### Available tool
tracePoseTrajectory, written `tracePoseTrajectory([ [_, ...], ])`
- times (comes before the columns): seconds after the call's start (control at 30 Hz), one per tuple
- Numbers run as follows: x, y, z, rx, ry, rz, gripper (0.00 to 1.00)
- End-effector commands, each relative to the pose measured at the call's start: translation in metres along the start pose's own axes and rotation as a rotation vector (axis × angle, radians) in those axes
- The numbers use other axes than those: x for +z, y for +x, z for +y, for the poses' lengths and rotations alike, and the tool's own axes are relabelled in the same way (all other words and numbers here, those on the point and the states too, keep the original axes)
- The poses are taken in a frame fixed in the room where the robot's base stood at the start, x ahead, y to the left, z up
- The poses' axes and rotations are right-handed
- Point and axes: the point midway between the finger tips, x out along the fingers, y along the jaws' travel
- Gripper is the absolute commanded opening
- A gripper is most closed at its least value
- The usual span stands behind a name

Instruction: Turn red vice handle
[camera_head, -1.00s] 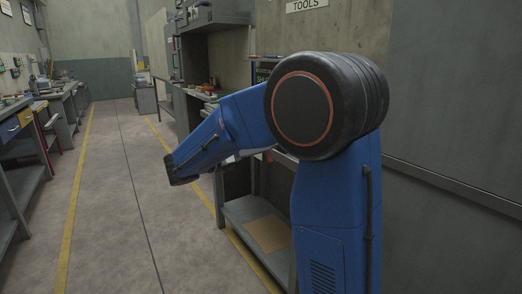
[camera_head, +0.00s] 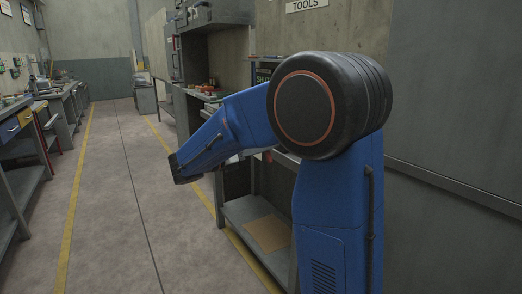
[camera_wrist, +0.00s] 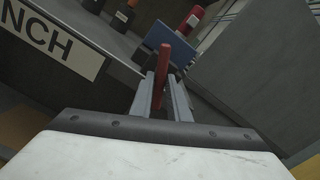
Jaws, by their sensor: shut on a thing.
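In the wrist view, a red handle (camera_wrist: 163,72) stands as a slim bar between the two grey fingers of my gripper (camera_wrist: 161,80). The fingers are shut on it, one on each side. A blue block (camera_wrist: 170,38), which may be the vice body, lies just beyond the handle. In the head view my blue arm hides the gripper and most of the vice area; a small red spot (camera_head: 267,156) shows below the forearm, but I cannot tell whether it is the handle.
A bench edge with a lettered sign (camera_wrist: 50,42) lies left in the wrist view. A red object (camera_wrist: 191,20) and small dark items with orange parts stand on the bench. The aisle floor (camera_head: 120,200) at left is clear between yellow lines.

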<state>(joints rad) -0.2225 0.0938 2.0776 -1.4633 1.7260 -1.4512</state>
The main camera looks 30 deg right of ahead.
Motion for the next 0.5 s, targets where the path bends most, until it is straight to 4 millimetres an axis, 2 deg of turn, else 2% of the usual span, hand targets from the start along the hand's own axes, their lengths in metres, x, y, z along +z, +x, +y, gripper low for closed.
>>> tracePoseTrajectory([
  [0.27,0.0001,-0.0002,0.0005,0.001,0.159,0.000,0.00],
  [0.5,0.0001,-0.0003,0.0008,0.001,0.379,0.000,0.00],
])
